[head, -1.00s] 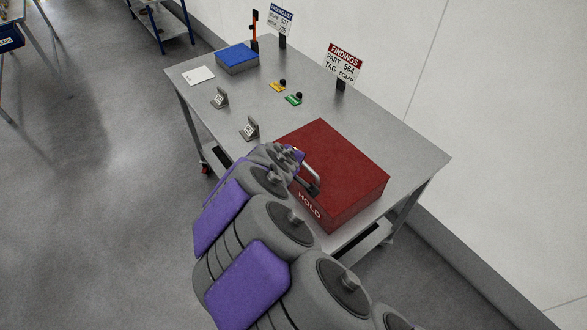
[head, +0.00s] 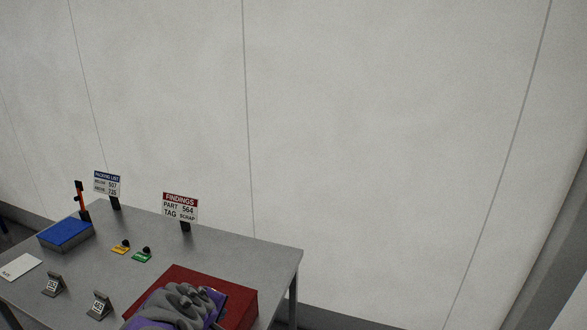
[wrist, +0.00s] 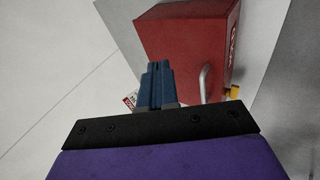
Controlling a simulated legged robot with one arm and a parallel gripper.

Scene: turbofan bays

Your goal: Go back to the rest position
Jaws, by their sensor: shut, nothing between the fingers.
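My gripper (wrist: 158,68) shows in the wrist view with its blue fingers together and nothing between them. Beyond the fingers is the red HOLD box (wrist: 186,45), closed, with a metal handle (wrist: 205,82) on its side. In the head view my folded purple and grey arm covers much of the red box (head: 238,300), and the gripper itself cannot be made out there. I cannot tell from the wrist view how far the fingers are from the box, but no contact shows.
The grey table (head: 265,255) bears a blue-topped box (head: 65,233), a white card (head: 20,267), yellow (head: 121,247) and green (head: 142,255) tags, two small numbered stands (head: 53,285), a FINDINGS sign (head: 180,207) and a packing-list sign (head: 107,184). A bare wall (head: 350,120) stands behind.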

